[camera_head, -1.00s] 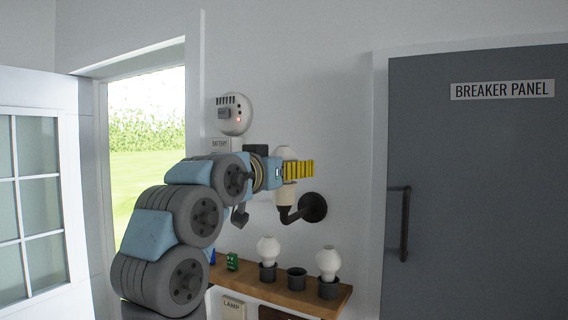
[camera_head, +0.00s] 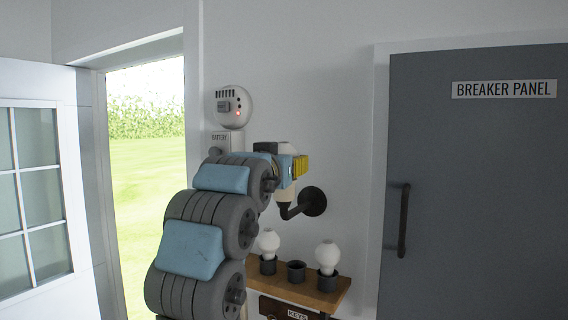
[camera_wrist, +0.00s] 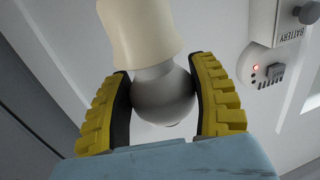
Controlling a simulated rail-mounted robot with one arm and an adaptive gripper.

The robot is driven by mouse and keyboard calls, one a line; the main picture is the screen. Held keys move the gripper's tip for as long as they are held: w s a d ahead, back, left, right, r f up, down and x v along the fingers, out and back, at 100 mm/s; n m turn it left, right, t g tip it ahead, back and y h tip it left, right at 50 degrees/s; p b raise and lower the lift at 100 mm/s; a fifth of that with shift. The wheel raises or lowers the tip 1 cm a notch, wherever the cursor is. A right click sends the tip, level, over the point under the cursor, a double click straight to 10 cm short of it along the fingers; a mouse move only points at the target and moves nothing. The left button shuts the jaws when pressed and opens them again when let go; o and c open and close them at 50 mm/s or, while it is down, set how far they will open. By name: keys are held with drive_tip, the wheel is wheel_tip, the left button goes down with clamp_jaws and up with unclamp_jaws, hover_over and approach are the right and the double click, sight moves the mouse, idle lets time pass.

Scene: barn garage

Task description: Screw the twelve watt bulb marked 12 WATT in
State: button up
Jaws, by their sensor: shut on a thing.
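A round white bulb (camera_wrist: 163,97) sits between the two yellow-ribbed fingers of my gripper (camera_wrist: 162,92), which touch it on both sides. Its neck meets the cream lamp socket (camera_wrist: 140,32); I cannot tell how deep it sits. In the head view my gripper (camera_head: 299,167) is at the wall lamp, with the bulb's white top (camera_head: 287,148) above it. The socket (camera_head: 284,192) shows below, on a black bent arm (camera_head: 315,201). No wattage marking on the held bulb is visible.
Below, a wooden shelf (camera_head: 318,303) carries black cups, two with white bulbs (camera_head: 268,242) (camera_head: 327,256) and an empty middle one (camera_head: 296,271). A detector (camera_head: 232,106) is on the wall. The grey breaker panel door (camera_head: 480,200) stands right; an open doorway is left.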

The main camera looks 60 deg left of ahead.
drive_tip(key=shift+s+t+b, duration=0.1)
drive_tip(key=shift+t+b, duration=0.2)
drive_tip(key=shift+b, duration=0.1)
drive_tip(key=shift+m+t+h+b, duration=1.2)
drive_tip(key=shift+h+b, duration=0.4)
drive_tip(key=shift+b, duration=0.55)
drive_tip(key=shift+a+f+m+t+h+b, duration=0.1)
drive_tip(key=shift+m+t+h+b, duration=0.2)
drive_tip(key=shift+m+h+b, duration=0.6)
drive_tip(key=shift+m+t+h+b, duration=0.3)
drive_tip(key=shift+t+h+b, duration=0.1)
drive_tip(key=shift+h+b, duration=0.2)
drive_tip(key=shift+m+t+h, duration=0.3)
drive_tip(key=shift+m+h, duration=0.3)
drive_tip(key=shift+h, duration=0.3)
drive_tip(key=o, duration=1)
drive_tip(key=shift+c, duration=0.2)
